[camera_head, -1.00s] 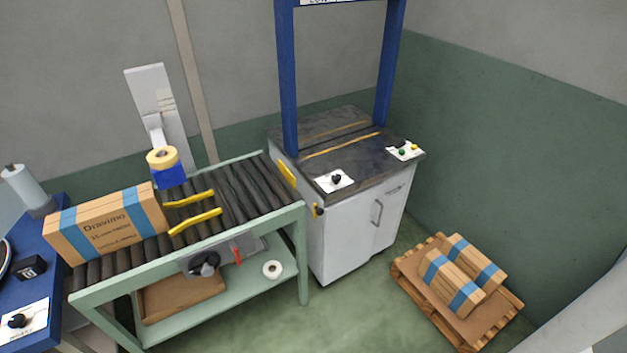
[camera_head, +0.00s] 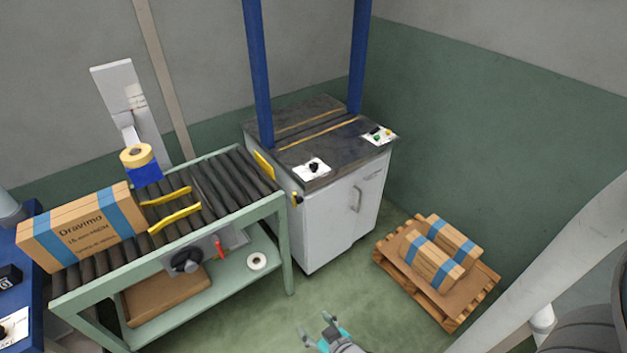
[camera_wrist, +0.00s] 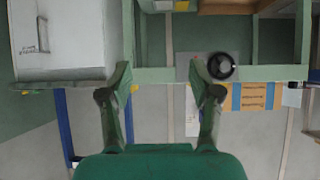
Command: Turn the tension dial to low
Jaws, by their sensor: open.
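A black dial on a white plate (camera_head: 312,167) sits on the front left of the dark strapping-machine top; its label is too small to read, so I cannot confirm it is the tension dial or its setting. A larger black knob (camera_head: 186,260) is on a grey panel on the conveyor's front side. It also shows in the wrist view (camera_wrist: 221,67), beyond the right finger. My gripper (camera_head: 316,326) is at the bottom of the head view, open and empty, over the floor in front of the machine and apart from both. The wrist view shows its spread fingers (camera_wrist: 160,88).
The green-framed conveyor (camera_head: 200,235) carries a taped carton (camera_head: 80,228). The white cabinet (camera_head: 335,215) stands under the machine top, with blue posts (camera_head: 258,75) above. A button plate (camera_head: 378,134) is at the right. A pallet (camera_head: 462,310) holds cartons. Floor between is clear.

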